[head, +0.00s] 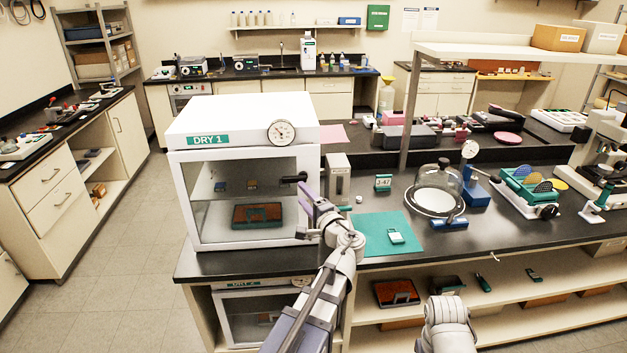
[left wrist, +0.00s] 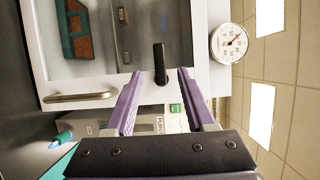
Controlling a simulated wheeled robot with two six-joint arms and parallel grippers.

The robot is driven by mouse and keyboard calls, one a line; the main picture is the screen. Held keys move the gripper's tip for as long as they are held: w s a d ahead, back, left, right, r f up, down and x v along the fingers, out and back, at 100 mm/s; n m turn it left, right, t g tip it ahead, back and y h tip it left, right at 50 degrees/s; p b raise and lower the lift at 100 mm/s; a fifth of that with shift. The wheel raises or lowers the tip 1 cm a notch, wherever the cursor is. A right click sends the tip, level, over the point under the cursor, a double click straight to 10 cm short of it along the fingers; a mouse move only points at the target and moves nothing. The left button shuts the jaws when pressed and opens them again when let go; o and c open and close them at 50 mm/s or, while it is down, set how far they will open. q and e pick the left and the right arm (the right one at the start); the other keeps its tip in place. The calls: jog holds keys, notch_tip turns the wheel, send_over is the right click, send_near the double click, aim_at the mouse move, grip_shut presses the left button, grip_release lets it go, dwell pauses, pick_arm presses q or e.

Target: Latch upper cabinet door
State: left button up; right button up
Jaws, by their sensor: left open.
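The upper cabinet (head: 245,115), a white box labelled DRY 1, stands on the black bench. Its glass front door (head: 214,190) looks flush with the frame. A black latch lever (head: 293,178) sits on the right side of the door, lying about level; it also shows in the left wrist view (left wrist: 160,62). My left gripper (head: 306,190) is open in front of the latch. In the left wrist view its two purple fingers (left wrist: 158,78) stand on either side of the lever, apart from it. My right gripper is out of view; only part of that arm shows.
A metal bar handle (left wrist: 80,96) is on the door beside the left finger. A round dial gauge (head: 281,132) is on the cabinet's top front. A grey box (head: 338,178) stands close right of the cabinet. A glass bell jar (head: 440,185) is farther right.

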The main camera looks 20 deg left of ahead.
aim_at(290, 181)
pick_arm(q)
jog(key=shift+x, duration=3.95)
jog(key=shift+c, duration=0.2)
grip_shut()
